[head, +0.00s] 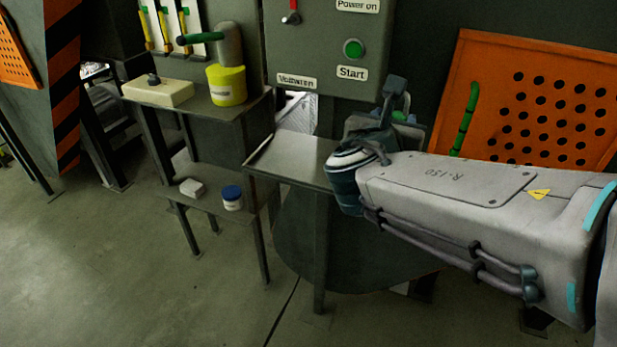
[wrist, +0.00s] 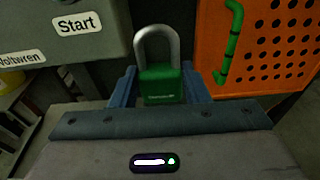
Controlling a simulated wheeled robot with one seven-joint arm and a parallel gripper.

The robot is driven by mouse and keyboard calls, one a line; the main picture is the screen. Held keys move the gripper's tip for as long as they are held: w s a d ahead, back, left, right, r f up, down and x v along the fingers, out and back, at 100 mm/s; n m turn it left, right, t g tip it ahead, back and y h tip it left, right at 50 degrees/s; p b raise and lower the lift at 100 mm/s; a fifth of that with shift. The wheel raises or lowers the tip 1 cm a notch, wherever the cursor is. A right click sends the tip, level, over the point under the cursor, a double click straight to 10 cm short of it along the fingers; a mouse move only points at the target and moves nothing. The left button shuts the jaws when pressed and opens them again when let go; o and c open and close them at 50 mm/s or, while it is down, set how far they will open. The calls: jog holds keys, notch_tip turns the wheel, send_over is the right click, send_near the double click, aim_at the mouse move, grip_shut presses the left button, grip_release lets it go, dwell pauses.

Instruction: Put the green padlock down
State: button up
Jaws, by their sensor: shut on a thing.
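The green padlock (wrist: 162,87) has a grey metal shackle pointing up in the wrist view. My gripper (wrist: 160,80) is shut on its green body, with one blue-grey finger on each side. In the head view my gripper (head: 397,103) is in front of the panels, right of the small grey metal table (head: 292,158). Only a bit of the padlock's green (head: 401,117) shows there, mostly hidden behind the fingers. The padlock appears held in the air, apart from any surface that I can see.
A grey control box (head: 325,45) with a green Start button (head: 353,48) is above the table. An orange perforated panel (head: 545,100) with a green handle (head: 465,120) stands at right. A left shelf holds a yellow container (head: 227,86) and a cream block (head: 158,92).

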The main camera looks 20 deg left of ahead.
jog(key=b, duration=0.1)
send_over(324, 173)
jog(key=shift+y, duration=0.3)
notch_tip(324, 173, down, 7)
jog(key=shift+r, duration=0.1)
jog(key=shift+f+b, duration=0.7)
jog(key=shift+f, duration=1.3)
jog(key=shift+f, duration=0.15)
jog(key=shift+f, duration=0.15)
jog(key=o, duration=1)
